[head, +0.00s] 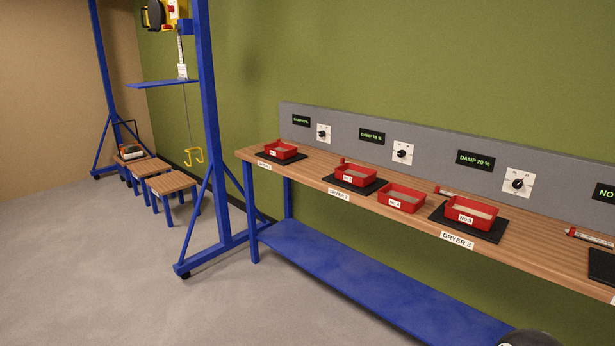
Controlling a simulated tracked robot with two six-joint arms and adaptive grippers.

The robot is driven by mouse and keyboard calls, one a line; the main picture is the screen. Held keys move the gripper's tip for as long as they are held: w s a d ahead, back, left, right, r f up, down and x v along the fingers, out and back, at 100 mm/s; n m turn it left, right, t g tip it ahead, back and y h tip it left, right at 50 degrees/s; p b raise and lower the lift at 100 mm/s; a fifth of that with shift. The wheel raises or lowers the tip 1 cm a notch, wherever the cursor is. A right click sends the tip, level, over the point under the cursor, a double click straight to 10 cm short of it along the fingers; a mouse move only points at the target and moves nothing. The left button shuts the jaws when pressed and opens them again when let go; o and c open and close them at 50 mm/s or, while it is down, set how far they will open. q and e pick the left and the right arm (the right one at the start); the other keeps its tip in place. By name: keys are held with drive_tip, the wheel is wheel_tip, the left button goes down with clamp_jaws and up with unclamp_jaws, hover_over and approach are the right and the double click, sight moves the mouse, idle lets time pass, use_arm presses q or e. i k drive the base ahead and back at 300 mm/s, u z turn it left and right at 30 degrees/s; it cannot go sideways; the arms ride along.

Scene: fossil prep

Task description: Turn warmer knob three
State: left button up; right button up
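The third knob (517,184) is a black dial on a white square plate on the grey back panel, at the right. The display (476,160) to its left reads DAMP 20 %. Below it, the bench edge carries the label DRYER 3 (457,240). A red tray marked No 3 (470,214) sits on a black mat (486,234) there. Two similar knobs, one (402,153) in the middle and one (323,133) farther left, are on the same panel. The knob's exact setting is too small to read. Neither of my grippers shows in the head view.
The wooden bench (540,255) runs along the green wall, with a blue lower shelf (370,285). More red trays stand on it, one (402,198) off the mats. A blue gantry (208,130) with a yellow hook (194,156) stands left. The floor in front is clear.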

sight(518, 183)
drive_tip(key=z, duration=0.25)
drive_tip(key=i, duration=1.55)
drive_tip(key=z, duration=0.3)
